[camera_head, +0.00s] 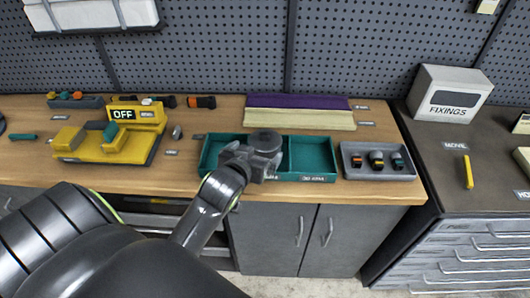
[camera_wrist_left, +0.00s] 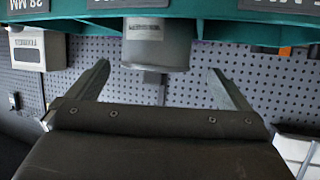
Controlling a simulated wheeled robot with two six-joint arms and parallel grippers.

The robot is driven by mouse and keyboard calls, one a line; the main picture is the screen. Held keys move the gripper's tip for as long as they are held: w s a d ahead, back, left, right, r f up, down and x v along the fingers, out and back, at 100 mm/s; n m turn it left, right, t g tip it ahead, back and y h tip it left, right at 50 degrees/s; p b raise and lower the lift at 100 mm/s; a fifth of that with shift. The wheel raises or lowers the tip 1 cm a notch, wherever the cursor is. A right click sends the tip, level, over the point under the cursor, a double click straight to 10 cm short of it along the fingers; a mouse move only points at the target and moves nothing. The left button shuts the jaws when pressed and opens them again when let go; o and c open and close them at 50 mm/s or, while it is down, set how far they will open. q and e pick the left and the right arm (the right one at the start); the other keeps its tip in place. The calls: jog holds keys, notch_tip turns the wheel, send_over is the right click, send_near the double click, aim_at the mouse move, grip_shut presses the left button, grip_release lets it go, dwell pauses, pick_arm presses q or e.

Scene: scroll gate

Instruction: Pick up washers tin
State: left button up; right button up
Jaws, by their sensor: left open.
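In the left wrist view a grey round tin (camera_wrist_left: 156,45) with a small label shows at the teal tray. It lies between and just beyond the two finger tips, and I see no contact. I cannot read its label. My left gripper (camera_wrist_left: 158,75) is open, with a finger on either side and nothing between the pads. In the head view my left gripper (camera_head: 262,160) is over the middle of the teal tray (camera_head: 320,157) and hides part of it. I cannot make out the tin clearly there. My right gripper is not in view.
A grey tray (camera_head: 350,168) with several small items stands to the right of the teal tray. A yellow OFF machine (camera_head: 122,148) stands to the left. Purple and cream strips (camera_head: 300,118) lie behind. A FIXINGS box (camera_head: 448,93) stands on the right cabinet.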

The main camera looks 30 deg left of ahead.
aim_at(263, 145)
pick_arm(q)
jog(key=shift+p+x, duration=0.6)
jog(key=shift+x, duration=2.15)
jog(key=shift+w, duration=0.6)
jog(key=c, duration=0.9)
